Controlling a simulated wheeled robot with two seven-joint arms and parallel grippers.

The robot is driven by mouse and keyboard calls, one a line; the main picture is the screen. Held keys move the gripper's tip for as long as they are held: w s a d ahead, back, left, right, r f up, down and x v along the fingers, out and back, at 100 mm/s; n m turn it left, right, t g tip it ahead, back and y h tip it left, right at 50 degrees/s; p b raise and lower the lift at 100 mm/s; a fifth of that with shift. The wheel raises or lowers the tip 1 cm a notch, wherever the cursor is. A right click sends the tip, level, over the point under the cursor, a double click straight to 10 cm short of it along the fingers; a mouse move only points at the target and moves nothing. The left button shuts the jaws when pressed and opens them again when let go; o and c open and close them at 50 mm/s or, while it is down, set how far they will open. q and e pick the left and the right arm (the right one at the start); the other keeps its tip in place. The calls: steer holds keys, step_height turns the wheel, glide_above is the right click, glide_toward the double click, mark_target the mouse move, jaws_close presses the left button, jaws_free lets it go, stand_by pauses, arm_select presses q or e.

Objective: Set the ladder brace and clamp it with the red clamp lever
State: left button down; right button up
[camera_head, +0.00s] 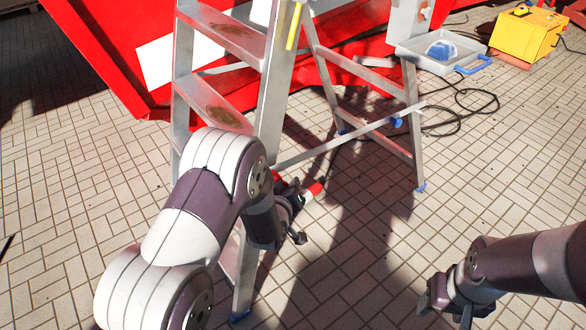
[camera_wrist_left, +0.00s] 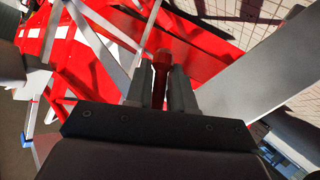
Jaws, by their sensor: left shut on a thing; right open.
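The aluminium stepladder (camera_head: 268,95) stands open on the tiled floor. Its brace (camera_head: 350,138), a thin silver bar, runs from the front rail near my left gripper to the rear leg and slightly past it. My left gripper (camera_head: 298,192) is low beside the front rail, partly hidden by its own arm. In the left wrist view its two fingers are shut on the red clamp lever (camera_wrist_left: 160,68), which stands between them. A red tip (camera_head: 316,188) also shows at the gripper in the head view. My right gripper (camera_head: 445,300) is open, empty and away from the ladder, at lower right.
A large red container (camera_head: 110,45) stands behind the ladder. A grey tray (camera_head: 410,50) with a blue-and-white item sits at upper right, near a yellow case (camera_head: 525,35). A black cable (camera_head: 465,115) lies on the floor there. The floor between ladder and right arm is clear.

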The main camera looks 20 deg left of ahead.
arm_select(q)
steer(key=shift+s+a+f+m+g+y+p, duration=0.1)
steer(key=shift+s+a+m+g+y+p, duration=0.9)
steer(key=shift+p, duration=2.25)
steer(key=shift+s+a+f+m+g+y+p, duration=0.15)
steer(key=shift+s+m+g+y+p, duration=0.3)
steer(key=shift+g+p, duration=2.05)
steer(key=shift+s+a+f+m+g+y+p, duration=0.1)
steer(key=shift+s+a+m+g+y+p, duration=0.65)
steer(key=shift+p, duration=3.25)
steer(key=shift+d, duration=0.2)
steer(key=c, duration=1.2)
jaws_free()
steer(key=p+v, duration=0.1)
steer(key=v, duration=0.5)
steer(key=p+v, duration=0.1)
steer(key=v, duration=0.5)
steer(key=shift+s+d+r+p, duration=0.15)
steer(key=shift+s+d+p, duration=0.05)
steer(key=shift+s+p, duration=0.2)
